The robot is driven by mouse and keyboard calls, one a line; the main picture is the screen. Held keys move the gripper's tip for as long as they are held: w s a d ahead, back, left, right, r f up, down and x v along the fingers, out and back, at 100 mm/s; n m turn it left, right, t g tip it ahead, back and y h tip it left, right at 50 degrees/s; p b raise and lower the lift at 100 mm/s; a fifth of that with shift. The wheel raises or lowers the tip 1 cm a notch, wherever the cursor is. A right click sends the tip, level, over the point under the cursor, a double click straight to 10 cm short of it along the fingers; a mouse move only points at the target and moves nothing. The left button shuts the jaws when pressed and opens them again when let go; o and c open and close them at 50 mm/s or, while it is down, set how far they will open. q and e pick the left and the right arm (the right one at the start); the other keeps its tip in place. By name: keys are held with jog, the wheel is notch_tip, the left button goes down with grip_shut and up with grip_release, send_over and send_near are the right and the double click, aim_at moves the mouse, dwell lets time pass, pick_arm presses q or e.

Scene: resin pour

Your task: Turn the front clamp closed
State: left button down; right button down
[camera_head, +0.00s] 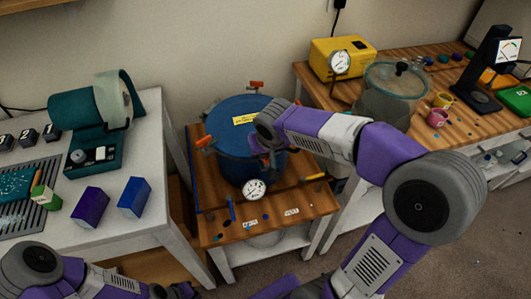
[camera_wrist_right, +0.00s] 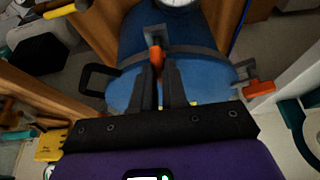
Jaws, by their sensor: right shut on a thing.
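The blue pressure pot (camera_head: 232,168) stands on the small wooden table, its blue lid bearing a yellow label (camera_head: 245,119). My right gripper is over the front rim of the pot. In the right wrist view, my right gripper (camera_wrist_right: 158,78) is shut on the orange handle of the front clamp (camera_wrist_right: 156,57); the fingers hide part of it. In the head view my right wrist hides this clamp. Other orange clamp handles show at the back (camera_head: 257,84) and left (camera_head: 205,141) of the rim. My left gripper (camera_head: 180,290) is low at the bottom edge, its fingers unclear.
A pressure gauge (camera_head: 255,189) sits at the pot's front. The left table holds a purple box (camera_head: 90,206) and a blue box (camera_head: 134,197). The right bench carries a yellow pump (camera_head: 343,58) and a glass-lidded chamber (camera_head: 385,105).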

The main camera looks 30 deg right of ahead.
dwell(0.4)
jog(key=c, duration=1.2)
grip_release()
jog(key=shift+o, duration=0.2)
jog(key=p+v, duration=0.2)
jog(key=v, duration=0.5)
jog(key=shift+r+p, duration=0.25)
jog(key=shift+p, duration=0.1)
jog(key=shift+s, duration=0.2)
